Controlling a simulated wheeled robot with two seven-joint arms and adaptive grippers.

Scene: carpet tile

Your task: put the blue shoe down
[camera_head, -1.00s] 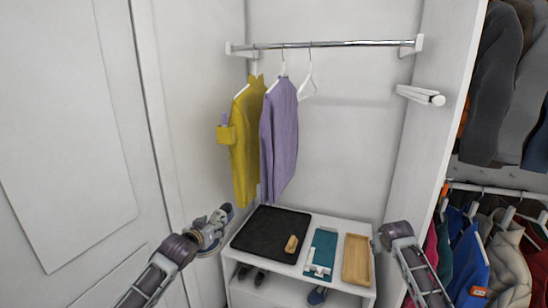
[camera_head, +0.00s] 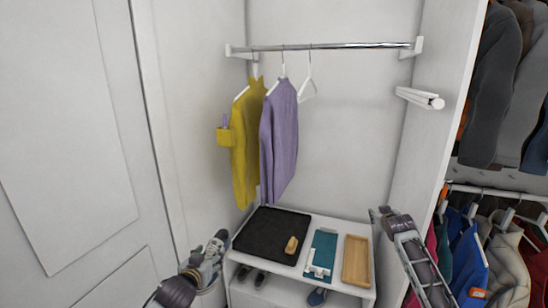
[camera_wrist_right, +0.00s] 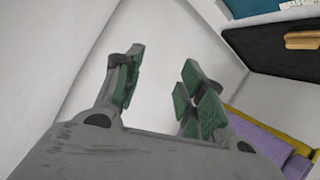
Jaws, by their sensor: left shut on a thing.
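My left gripper (camera_head: 203,268) is shut on a blue-grey shoe (camera_head: 217,243), held in the air just left of the shelf unit's front left corner. The gripper covers part of the shoe. Another blue shoe (camera_head: 317,297) lies in the lower compartment under the shelf top, partly cut off by the top's edge. My right gripper (camera_head: 381,215) is by the right side of the closet. In the right wrist view its fingers (camera_wrist_right: 163,80) are apart with nothing between them.
The white shelf top holds a black mat (camera_head: 262,239) with a wooden brush (camera_head: 291,245), a teal item (camera_head: 322,250) and a wooden tray (camera_head: 356,262). Dark shoes (camera_head: 246,274) sit below. A yellow garment (camera_head: 245,150) and a purple garment (camera_head: 279,140) hang above.

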